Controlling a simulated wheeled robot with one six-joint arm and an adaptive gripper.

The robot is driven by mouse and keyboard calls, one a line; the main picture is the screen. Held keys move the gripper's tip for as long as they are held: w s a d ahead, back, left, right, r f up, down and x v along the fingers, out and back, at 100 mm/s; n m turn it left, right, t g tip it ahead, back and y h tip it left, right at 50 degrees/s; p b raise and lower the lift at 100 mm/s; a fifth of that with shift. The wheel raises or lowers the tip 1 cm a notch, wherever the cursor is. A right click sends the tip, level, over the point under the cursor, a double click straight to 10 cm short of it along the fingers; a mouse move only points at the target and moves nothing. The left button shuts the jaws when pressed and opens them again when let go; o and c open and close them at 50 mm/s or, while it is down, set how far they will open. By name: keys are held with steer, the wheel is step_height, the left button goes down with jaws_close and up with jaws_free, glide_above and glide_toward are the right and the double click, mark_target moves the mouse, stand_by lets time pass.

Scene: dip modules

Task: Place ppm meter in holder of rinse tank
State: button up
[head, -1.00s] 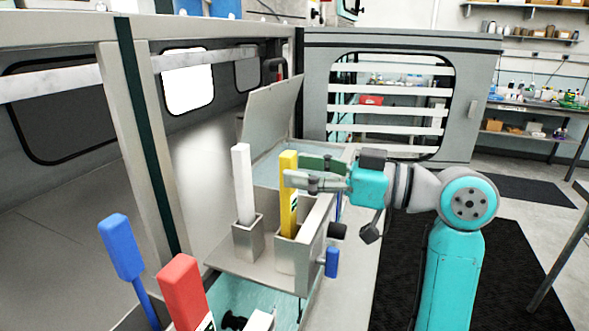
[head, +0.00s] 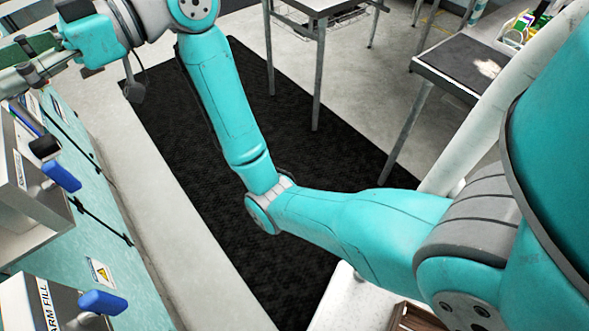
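My gripper (head: 16,66) is at the upper left edge of the head view. Its fingertips are cut off by the picture edge, so I cannot see whether they are open, shut or holding something. No ppm meter shows now. No holder shows either, and I cannot tell which tank the visible fronts belong to. A grey box-like front (head: 30,215) with a blue handle (head: 62,176) and a black knob is at the left, below my gripper.
A lower unit with a label reading "ARM FILL" (head: 46,308) and a blue handle (head: 103,302) is at the bottom left. A black mat (head: 190,150) lies on the floor. Metal tables (head: 478,62) stand at the upper right. My own arm crosses the middle.

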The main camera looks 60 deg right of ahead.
step_height(320, 180, down, 10)
steer(key=w+m+t+h, duration=0.1)
steer(key=w+m+t, duration=0.2)
steer(key=m+t, duration=0.15)
steer(key=s+d+f+m+t+h, duration=0.1)
steer(key=s+f+m+t+h, duration=0.2)
steer(key=f, duration=0.5)
steer(key=s+d+f+m+h, duration=0.15)
steer(key=f+m+h, duration=0.25)
steer(key=f, duration=0.5)
steer(key=s+d+f+m+t+h, duration=0.1)
steer(key=s+f+m+t+h, duration=0.2)
steer(key=f, duration=0.5)
steer(key=s+d+f+m+g+h, duration=0.1)
steer(key=s+f+h, duration=0.1)
steer(key=s+f, duration=0.45)
steer(key=s+d+f+m+g+h, duration=0.1)
steer(key=s+d+f+h, duration=0.15)
steer(key=s, duration=0.65)
steer(key=s+r+n+h, duration=0.1)
steer(key=s+r+n, duration=0.1)
steer(key=s, duration=1.7)
steer(key=shift+s+a+r+n+g, duration=0.2)
steer(key=shift+a+r+n+g, duration=0.15)
steer(key=shift+n, duration=0.3)
